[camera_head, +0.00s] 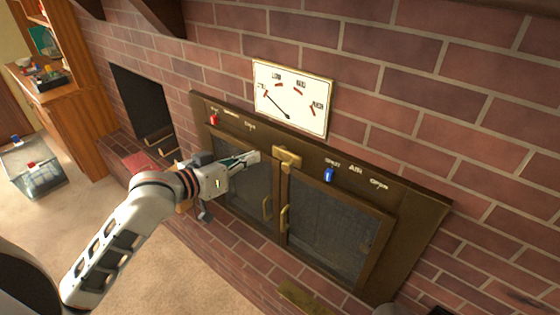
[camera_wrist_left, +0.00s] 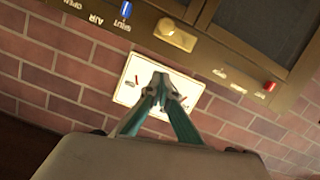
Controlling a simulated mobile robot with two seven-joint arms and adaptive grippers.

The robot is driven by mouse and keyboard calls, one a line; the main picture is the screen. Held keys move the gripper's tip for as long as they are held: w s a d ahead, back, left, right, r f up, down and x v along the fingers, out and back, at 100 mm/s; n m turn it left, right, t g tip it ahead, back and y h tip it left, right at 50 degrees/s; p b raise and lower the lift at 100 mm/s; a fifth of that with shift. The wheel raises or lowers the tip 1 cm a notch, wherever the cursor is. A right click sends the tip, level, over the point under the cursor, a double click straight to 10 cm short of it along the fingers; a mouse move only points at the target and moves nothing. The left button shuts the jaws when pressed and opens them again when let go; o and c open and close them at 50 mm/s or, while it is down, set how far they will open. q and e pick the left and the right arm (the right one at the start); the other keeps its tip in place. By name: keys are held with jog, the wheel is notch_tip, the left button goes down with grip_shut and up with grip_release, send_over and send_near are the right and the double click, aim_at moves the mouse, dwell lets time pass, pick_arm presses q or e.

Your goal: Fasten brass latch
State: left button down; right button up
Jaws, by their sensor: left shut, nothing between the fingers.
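The brass latch (camera_head: 287,158) sits at the top centre of the dark fireplace frame, above where the two doors meet. In the left wrist view the latch (camera_wrist_left: 176,35) is a pale brass block beyond the fingertips. Two mesh doors, left (camera_head: 247,170) and right (camera_head: 330,230), look closed, each with a brass handle. My left gripper (camera_head: 254,157) is shut and empty, just left of the latch in the head view, apparently a small gap away. In the left wrist view its teal fingertips (camera_wrist_left: 161,80) meet in front of the dial plate. My right gripper is not in view.
A white dial plate (camera_head: 291,98) is on the brick wall above the frame. A red knob (camera_head: 213,119) and a blue knob (camera_head: 328,174) sit on the frame's top strip. A dark opening (camera_head: 142,105) is at left. A wooden shelf unit (camera_head: 75,95) and clear bin (camera_head: 33,165) stand further left.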

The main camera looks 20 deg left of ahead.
pick_arm(q)
jog(key=w+d+f, duration=0.4)
jog(key=w+f, duration=0.2)
jog(key=w, duration=0.2)
jog(key=shift+w+d+f, duration=0.2)
jog(key=shift+w+d, duration=0.15)
jog(key=shift+d, duration=0.05)
jog(key=shift+w, duration=0.1)
dwell(0.4)
